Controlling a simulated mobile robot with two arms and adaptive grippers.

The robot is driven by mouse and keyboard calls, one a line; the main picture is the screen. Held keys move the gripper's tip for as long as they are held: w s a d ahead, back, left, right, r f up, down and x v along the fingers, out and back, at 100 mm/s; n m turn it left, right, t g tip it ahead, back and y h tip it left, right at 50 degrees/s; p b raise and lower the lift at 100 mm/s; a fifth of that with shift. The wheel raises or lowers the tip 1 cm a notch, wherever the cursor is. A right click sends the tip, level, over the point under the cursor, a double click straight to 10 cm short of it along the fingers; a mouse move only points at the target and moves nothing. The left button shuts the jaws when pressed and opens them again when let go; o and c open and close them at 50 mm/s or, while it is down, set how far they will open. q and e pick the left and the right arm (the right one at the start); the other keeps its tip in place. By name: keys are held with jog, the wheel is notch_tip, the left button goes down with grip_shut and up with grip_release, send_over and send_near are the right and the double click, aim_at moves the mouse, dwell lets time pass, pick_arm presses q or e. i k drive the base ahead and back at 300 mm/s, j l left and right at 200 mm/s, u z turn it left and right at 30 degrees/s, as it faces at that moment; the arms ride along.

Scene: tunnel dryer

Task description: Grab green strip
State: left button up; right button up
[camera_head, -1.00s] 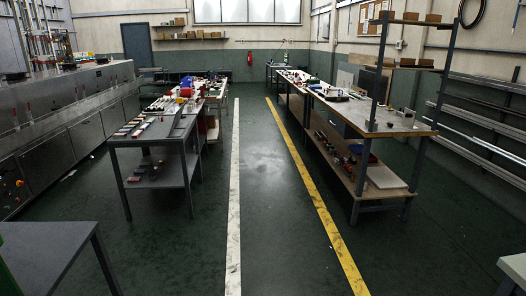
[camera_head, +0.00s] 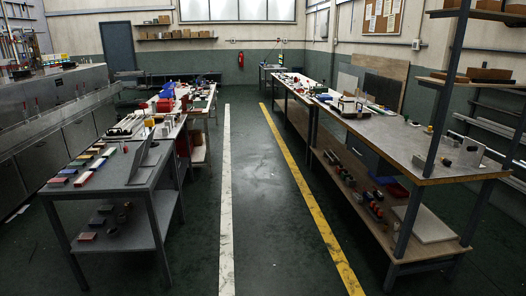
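Several small coloured strips lie in rows at the left end of the near left table (camera_head: 122,172). Red, blue and yellow ones show among them. One small piece in the left row looks green (camera_head: 77,163), but it is too small to be sure. Neither of my grippers is in view, so whether they are open or shut is hidden.
The left table has a dark lower shelf (camera_head: 118,232) with small blocks. A long workbench (camera_head: 400,142) with cluttered shelves runs along the right. The floor aisle (camera_head: 258,190) between white and yellow lines is clear.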

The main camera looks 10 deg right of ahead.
aim_at(379, 112)
jog(key=i+z, duration=0.15)
jog(key=i, duration=0.45)
jog(key=i+z, duration=0.15)
jog(key=i, duration=0.4)
jog(key=i+z, duration=0.15)
jog(key=i, duration=0.45)
jog(key=i+j+z, duration=0.15)
jog(key=i, duration=0.4)
jog(key=i+l, duration=0.1)
jog(key=i, duration=1.1)
jog(key=i+l, duration=0.1)
jog(key=i, duration=1.05)
jog(key=i+j+z, duration=0.1)
jog(key=i, duration=0.4)
jog(key=i+j, duration=0.15)
jog(key=i, duration=0.35)
jog(key=i+l+z, duration=0.1)
jog(key=i+z, duration=0.45)
jog(key=z, duration=0.3)
jog(key=i+z, duration=0.4)
jog(key=k+j, duration=0.05)
jog(key=k, duration=0.05)
